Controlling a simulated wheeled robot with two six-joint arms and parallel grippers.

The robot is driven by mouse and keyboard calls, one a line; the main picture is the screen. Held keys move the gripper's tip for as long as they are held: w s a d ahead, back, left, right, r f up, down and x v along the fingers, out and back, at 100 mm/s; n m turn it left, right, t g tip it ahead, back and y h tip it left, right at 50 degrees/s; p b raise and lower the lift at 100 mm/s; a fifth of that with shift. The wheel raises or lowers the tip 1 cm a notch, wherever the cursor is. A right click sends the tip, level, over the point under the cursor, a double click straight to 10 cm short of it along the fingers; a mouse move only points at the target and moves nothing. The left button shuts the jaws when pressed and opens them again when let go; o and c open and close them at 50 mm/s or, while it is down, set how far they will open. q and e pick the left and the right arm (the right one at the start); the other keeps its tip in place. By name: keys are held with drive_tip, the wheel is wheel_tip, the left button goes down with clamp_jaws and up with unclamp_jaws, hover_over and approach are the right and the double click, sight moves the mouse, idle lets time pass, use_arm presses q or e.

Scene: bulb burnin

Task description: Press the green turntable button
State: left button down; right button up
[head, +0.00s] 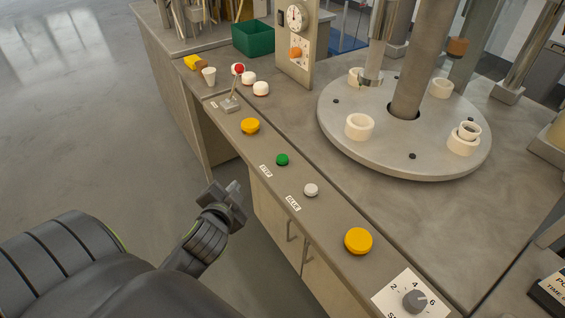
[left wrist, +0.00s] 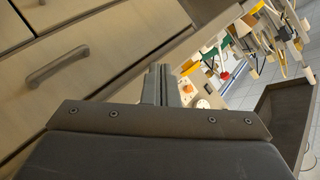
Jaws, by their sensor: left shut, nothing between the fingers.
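The green button (head: 282,159) sits on the front control ledge, between a yellow button and a white button. The label beside it is small and seems to read STEP. The round grey turntable (head: 340,128) stands behind the ledge with white cups on it. My left gripper (head: 234,188) is in front of the ledge, left of and nearer than the green button, and apart from it. Its fingers are shut and empty. In the left wrist view the fingers (left wrist: 160,84) are together beside the cabinet front; the green button cannot be made out there. My right gripper is not in view.
Yellow buttons (head: 250,125) (head: 358,240), a white button (head: 311,190) and a dial (head: 415,300) share the ledge. A red-knobbed lever (head: 236,88) stands at its far end. Cabinet handles (left wrist: 58,66) stick out below. The floor to the left is clear.

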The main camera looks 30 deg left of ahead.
use_arm(q)
drive_tip(key=w+d+r+m+t+h, duration=0.2)
drive_tip(key=d+r+m+t+h, duration=0.15)
drive_tip(key=r+m, duration=0.4)
drive_tip(key=w+d+r+m+t+h, duration=0.2)
drive_tip(key=d+r+m+t+h, duration=0.15)
drive_tip(key=r+m+h, duration=0.35)
drive_tip(key=w+d+r+m+t+h, duration=0.25)
drive_tip(key=r+m+t, duration=0.2)
drive_tip(key=r, duration=0.35)
drive_tip(key=d+f+m+g+h, duration=0.1)
drive_tip(key=d+m+g+h, duration=0.4)
drive_tip(key=m, duration=0.5)
drive_tip(key=d+m+g+h, duration=0.4)
drive_tip(key=m+g, duration=0.3)
drive_tip(key=m, duration=0.4)
drive_tip(key=w+a+f+m+g+y, duration=0.1)
drive_tip(key=w+a+f+m+y, duration=0.1)
drive_tip(key=a+y, duration=0.4)
drive_tip(key=w+a+f+m+g+y, duration=0.2)
drive_tip(key=w+a+f+y, duration=0.1)
drive_tip(key=a+y, duration=0.4)
drive_tip(key=shift+w+a+f+b, duration=0.2)
drive_tip(key=shift+w+a+b, duration=0.15)
drive_tip(key=shift+w+b, duration=0.1)
